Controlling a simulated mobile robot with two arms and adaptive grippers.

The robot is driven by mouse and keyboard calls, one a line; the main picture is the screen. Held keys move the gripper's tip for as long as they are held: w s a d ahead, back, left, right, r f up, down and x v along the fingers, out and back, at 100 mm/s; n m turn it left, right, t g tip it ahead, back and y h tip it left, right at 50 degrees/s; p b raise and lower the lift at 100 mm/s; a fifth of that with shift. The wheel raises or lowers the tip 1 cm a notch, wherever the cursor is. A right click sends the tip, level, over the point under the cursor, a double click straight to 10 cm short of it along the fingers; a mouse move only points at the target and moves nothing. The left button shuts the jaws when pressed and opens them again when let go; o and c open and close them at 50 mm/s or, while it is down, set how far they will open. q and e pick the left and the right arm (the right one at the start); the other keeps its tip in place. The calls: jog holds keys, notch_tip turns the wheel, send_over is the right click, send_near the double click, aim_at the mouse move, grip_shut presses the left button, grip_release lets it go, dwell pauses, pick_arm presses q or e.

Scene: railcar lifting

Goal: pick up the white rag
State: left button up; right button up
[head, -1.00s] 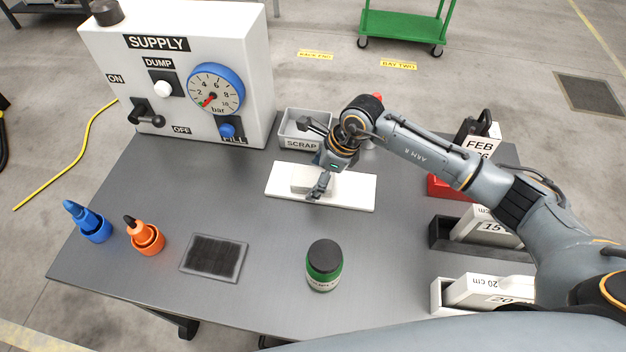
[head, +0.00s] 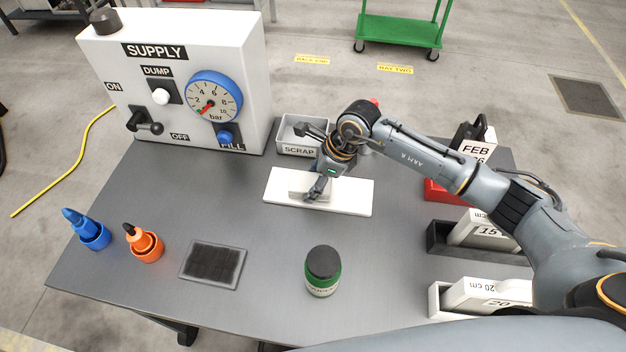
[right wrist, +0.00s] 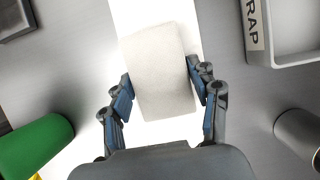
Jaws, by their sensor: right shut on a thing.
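The white rag (right wrist: 158,70) is an off-white folded slab on a white board (right wrist: 140,12) in the right wrist view. In the head view the rag (head: 297,186) is partly hidden by my right gripper (head: 316,187). The board (head: 350,198) lies at the middle of the table. My right gripper (right wrist: 161,86) has one finger against each long side of the rag and is shut on it. The rag looks low over the board; I cannot tell whether it touches it. My left gripper is not in view.
A scrap bin (head: 298,149) stands behind the board, by the supply box (head: 180,85). A green jar (head: 322,272) stands in front. A dark pad (head: 213,263), orange (head: 146,246) and blue (head: 93,235) holders are left. Gauge blocks (head: 487,292) are right.

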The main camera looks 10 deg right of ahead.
notch_tip(320, 180, up, 3)
jog(key=b, duration=0.2)
jog(key=shift+f+b, duration=0.15)
jog(key=shift+b, duration=0.2)
jog(key=s+d+r+b, duration=0.4)
jog(key=s+d+r, duration=0.5)
jog(key=d+r, duration=0.1)
jog(key=shift+d+r+b, duration=0.25)
jog(key=shift+d+b, duration=0.05)
jog(key=shift+b, duration=0.05)
jog(key=shift+s, duration=0.1)
